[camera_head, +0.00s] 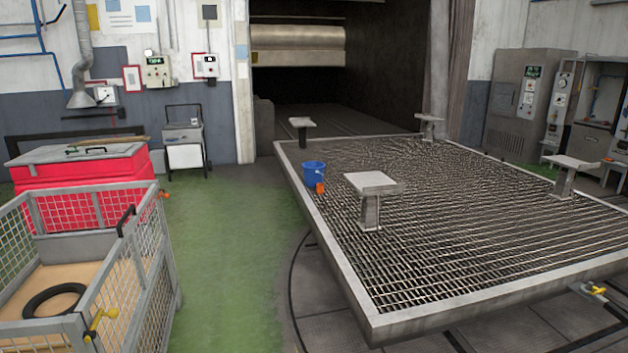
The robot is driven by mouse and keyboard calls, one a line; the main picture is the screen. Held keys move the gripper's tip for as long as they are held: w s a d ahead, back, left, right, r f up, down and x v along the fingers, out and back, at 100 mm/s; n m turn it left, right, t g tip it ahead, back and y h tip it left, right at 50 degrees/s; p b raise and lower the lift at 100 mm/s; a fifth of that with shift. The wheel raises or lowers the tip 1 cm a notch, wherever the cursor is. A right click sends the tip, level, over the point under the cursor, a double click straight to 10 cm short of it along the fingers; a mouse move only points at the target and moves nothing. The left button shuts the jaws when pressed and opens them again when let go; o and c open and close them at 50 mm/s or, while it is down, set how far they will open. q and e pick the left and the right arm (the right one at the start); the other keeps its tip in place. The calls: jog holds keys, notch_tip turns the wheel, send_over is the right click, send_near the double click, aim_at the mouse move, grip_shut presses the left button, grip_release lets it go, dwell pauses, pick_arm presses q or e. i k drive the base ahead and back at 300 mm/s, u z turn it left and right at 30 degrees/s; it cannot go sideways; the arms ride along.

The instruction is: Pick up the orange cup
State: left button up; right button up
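A small orange cup (320,188) stands on the metal grating near the left edge of the large turntable platform (330,270). It is just in front of and slightly right of a blue bucket (314,172), close to it; I cannot tell whether they touch. A grey pedestal (373,184) with a flat top stands to the right of the cup. Neither of my grippers shows in the head view.
A wire cart (150,262) holding a black ring (54,299) stands at the front left. A red chest (80,194) is behind it. Green floor (225,250) between cart and platform is clear. More pedestals stand on the grating, one at the right (562,190).

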aim_at(319, 187)
jog(key=u, duration=0.3)
jog(key=i, duration=1.85)
jog(key=u, duration=0.45)
jog(key=i, duration=4.15)
jog(key=z, duration=0.6)
jog(key=i, duration=1.4)
jog(key=z, duration=0.7)
jog(key=i, duration=1.25)
jog(key=z, duration=0.4)
